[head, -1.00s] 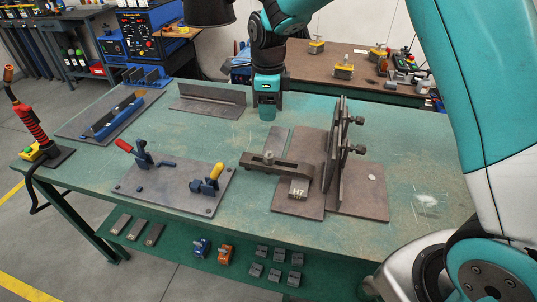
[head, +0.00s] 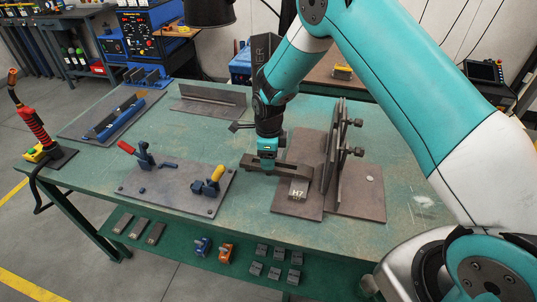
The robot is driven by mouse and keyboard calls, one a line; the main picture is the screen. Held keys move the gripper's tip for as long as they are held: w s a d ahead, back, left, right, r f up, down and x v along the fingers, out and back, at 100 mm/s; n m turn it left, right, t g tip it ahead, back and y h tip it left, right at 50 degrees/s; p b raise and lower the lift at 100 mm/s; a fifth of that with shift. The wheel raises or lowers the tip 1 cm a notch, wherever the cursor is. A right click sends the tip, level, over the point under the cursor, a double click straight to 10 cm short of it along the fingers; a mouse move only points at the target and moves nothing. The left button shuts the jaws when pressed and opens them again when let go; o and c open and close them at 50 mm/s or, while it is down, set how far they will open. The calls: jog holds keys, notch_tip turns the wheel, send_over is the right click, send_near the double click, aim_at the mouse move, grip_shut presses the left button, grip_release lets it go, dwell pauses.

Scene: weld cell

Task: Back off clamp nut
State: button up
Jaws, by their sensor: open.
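The strap clamp (head: 292,170) is a dark steel bar lying across the table toward the base plate, next to a block marked H7 (head: 298,190). Its nut, on the upper face of the bar, is hidden behind my gripper. My gripper (head: 264,163) is open, pointing down right at the left part of the strap clamp. I cannot tell whether the fingers touch the nut or only straddle it.
An upright steel plate fixture with bolts (head: 336,155) stands just right of the clamp. A plate with red- and yellow-handled toggle clamps (head: 170,193) lies to the left. A steel angle (head: 208,100) lies behind. The right table end is mostly clear.

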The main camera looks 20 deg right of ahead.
jog(key=c, duration=0.9)
jog(key=shift+c, duration=0.2)
jog(key=shift+n, duration=0.3)
